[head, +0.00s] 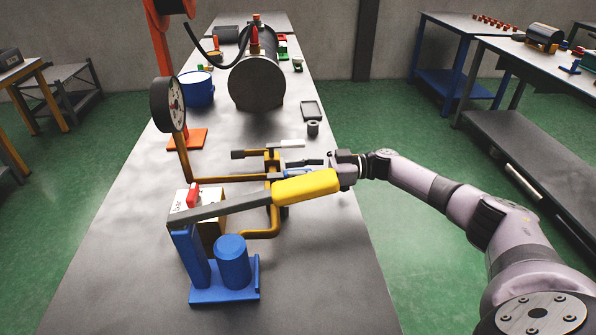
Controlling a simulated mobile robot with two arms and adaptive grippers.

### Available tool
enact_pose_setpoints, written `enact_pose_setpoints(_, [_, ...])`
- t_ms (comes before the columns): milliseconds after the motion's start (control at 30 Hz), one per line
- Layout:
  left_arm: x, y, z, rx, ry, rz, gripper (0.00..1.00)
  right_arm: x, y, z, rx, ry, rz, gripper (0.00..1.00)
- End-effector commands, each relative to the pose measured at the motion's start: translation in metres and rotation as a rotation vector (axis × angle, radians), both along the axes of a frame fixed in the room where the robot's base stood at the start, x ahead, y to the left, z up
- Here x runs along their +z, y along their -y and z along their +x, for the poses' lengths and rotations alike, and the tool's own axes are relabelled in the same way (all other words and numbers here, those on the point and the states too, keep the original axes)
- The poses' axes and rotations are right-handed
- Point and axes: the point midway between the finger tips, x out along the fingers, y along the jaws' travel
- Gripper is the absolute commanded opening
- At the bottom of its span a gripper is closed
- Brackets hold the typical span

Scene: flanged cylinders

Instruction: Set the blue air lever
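My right gripper (312,163) reaches in from the right over the table, beside brass-coloured pipework (272,161) with small levers. A thin blue part (294,171), likely the blue air lever, shows by its fingertips. The yellow handle in front hides part of this spot, so I cannot tell whether the fingers touch the blue part or are closed on it. A lever with a pale grey handle (288,144) lies just behind the fingers. My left gripper is not in view.
A blue hand pump (231,262) with a long yellow-handled lever (306,187) stands in front. A round gauge (168,104) is at left. A dark cylinder (257,82) and blue drum (197,89) stand farther back. The table's right front (335,270) is clear.

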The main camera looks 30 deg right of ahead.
Motion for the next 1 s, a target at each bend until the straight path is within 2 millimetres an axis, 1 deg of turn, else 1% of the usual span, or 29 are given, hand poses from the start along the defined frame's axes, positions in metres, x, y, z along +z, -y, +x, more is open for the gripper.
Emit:
enact_pose_setpoints(267, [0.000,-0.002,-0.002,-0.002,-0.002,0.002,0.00,-0.001,0.000,-0.001,0.001,-0.001,0.000,0.40])
enact_pose_setpoints(367, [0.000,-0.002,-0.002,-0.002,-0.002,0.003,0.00,-0.001,0.006,-0.003,0.000,-0.001,-0.001,0.40])
enact_pose_setpoints(467, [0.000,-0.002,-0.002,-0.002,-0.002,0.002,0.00,-0.001,0.020,-0.009,-0.002,-0.002,-0.001,0.40])
enact_pose_setpoints(700, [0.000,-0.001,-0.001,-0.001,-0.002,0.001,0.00,-0.001,0.067,-0.029,-0.003,-0.002,0.000,0.40])
enact_pose_setpoints(800, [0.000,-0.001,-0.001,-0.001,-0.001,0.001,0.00,-0.001,0.085,-0.037,-0.004,-0.001,-0.001,0.40])
enact_pose_setpoints(900, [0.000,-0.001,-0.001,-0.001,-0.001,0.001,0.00,0.000,0.097,-0.042,-0.001,-0.001,0.000,0.40])
enact_pose_setpoints(1000, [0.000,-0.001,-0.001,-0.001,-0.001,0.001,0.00,0.000,0.106,-0.046,0.000,0.000,0.000,0.40])
